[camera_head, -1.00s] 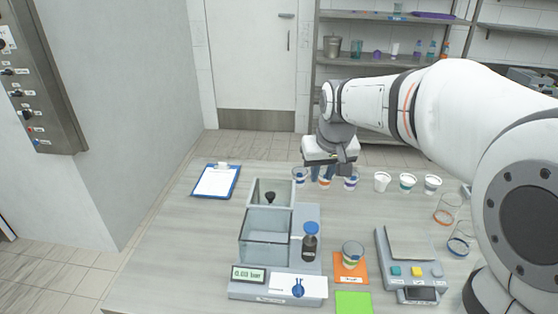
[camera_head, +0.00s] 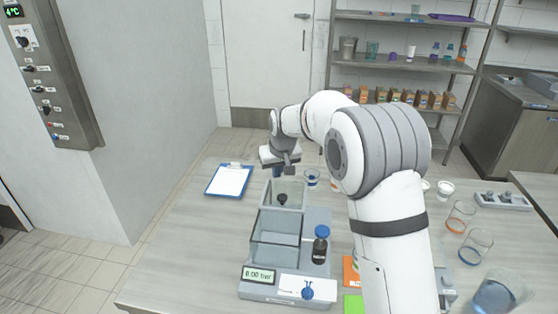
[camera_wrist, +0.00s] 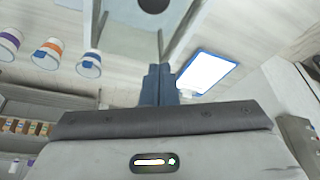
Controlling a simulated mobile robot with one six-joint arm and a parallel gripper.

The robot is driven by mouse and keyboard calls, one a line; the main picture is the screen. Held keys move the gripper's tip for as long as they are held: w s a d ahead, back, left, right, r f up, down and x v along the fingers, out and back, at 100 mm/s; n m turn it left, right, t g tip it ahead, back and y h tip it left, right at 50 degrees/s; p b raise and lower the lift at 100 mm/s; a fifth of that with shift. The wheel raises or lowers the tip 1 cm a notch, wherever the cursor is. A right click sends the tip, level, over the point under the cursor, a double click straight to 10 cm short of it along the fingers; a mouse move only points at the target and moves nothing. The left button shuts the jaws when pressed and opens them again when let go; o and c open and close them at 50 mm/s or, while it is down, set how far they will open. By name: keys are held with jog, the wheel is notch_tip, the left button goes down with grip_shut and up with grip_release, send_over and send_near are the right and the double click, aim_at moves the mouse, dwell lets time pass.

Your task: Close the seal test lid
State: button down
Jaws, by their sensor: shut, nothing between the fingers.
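The seal tester (camera_head: 285,290) stands on the table with a clear open-topped chamber (camera_head: 275,242) and a small display reading about 0.00 bar. Its lid (camera_head: 291,187) is open, standing up behind the chamber with a dark knob (camera_head: 282,199) on it. In the wrist view the lid (camera_wrist: 122,18) is at the top, with the dark knob (camera_wrist: 153,4) cut by the edge. My gripper (camera_head: 277,174) is just behind the lid's upper edge, seemingly apart from it. Its blue fingers (camera_wrist: 159,84) are together and empty in the wrist view.
A dark bottle with a blue cap (camera_head: 321,246) stands at the tester's right. A blue clipboard (camera_head: 210,190) lies to the left. Cups (camera_head: 312,178) stand in a row right of my gripper. My arm hides part of the table's right side.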

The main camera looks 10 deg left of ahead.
aim_at(284, 192)
jog(key=shift+x, duration=1.1)
jog(key=shift+s+f+p, duration=0.1)
jog(key=shift+f+p, duration=0.25)
jog(key=shift+p, duration=0.05)
jog(key=s, duration=0.1)
jog(key=s+d, duration=0.1)
jog(key=shift+s+d+f+p, duration=0.15)
jog(key=shift+s+d+p, duration=0.1)
jog(key=shift+s+p, duration=0.15)
jog(key=shift+s+d+f, duration=0.1)
jog(key=shift+f, duration=0.1)
jog(key=shift+s, duration=0.1)
